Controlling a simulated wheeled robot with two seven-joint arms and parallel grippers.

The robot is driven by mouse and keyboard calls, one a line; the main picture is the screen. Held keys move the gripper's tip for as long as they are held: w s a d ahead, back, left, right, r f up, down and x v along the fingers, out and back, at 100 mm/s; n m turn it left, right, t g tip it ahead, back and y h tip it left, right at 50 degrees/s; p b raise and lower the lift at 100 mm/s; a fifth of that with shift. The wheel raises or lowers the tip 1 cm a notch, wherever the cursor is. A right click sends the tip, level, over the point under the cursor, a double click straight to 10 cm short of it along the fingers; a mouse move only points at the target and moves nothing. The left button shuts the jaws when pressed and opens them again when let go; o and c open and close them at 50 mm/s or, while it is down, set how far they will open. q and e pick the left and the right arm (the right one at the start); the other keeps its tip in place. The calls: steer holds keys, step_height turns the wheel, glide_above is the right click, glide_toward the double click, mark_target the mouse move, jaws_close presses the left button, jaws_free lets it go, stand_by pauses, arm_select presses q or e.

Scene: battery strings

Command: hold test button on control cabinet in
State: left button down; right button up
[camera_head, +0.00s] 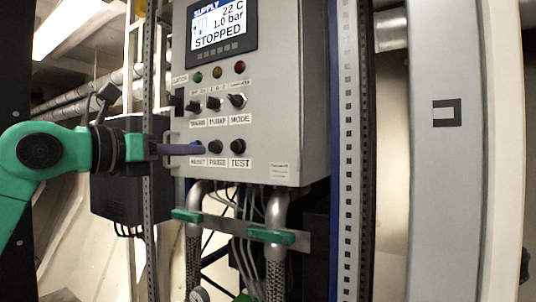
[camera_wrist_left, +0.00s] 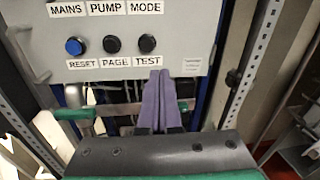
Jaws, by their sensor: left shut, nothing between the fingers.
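The grey control cabinet (camera_head: 285,120) hangs in the middle of the head view, with a lit screen reading STOPPED. Its black test button (camera_head: 238,146) is the right one of the bottom row, above the TEST label. It also shows in the left wrist view (camera_wrist_left: 147,44), uncovered. My left gripper (camera_head: 200,150) comes in from the left, shut and empty; in the head view its purple fingers overlap the reset button area. In the left wrist view its fingertips (camera_wrist_left: 158,74) appear just below the TEST label, apart from the button in the picture. My right gripper is out of view.
The page button (camera_head: 215,146) and blue reset button (camera_wrist_left: 74,46) sit left of the test button. Black selector knobs (camera_head: 214,103) are above.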

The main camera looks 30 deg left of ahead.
arm_select(q)
steer(key=s+r+y, duration=0.1)
steer(key=s+y, duration=0.1)
steer(key=s, duration=0.1)
steer(key=p, duration=0.3)
glide_toward(234, 146)
steer(key=w+p, duration=0.4)
steer(key=w, duration=0.2)
steer(key=shift+d+r, duration=0.1)
steer(key=shift+d, duration=0.05)
steer(key=shift+w, duration=0.3)
steer(key=shift+w+f, duration=0.15)
steer(key=shift+f, duration=0.1)
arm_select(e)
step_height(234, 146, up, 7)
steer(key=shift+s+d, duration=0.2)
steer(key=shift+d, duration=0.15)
arm_select(q)
steer(key=shift+r, duration=0.1)
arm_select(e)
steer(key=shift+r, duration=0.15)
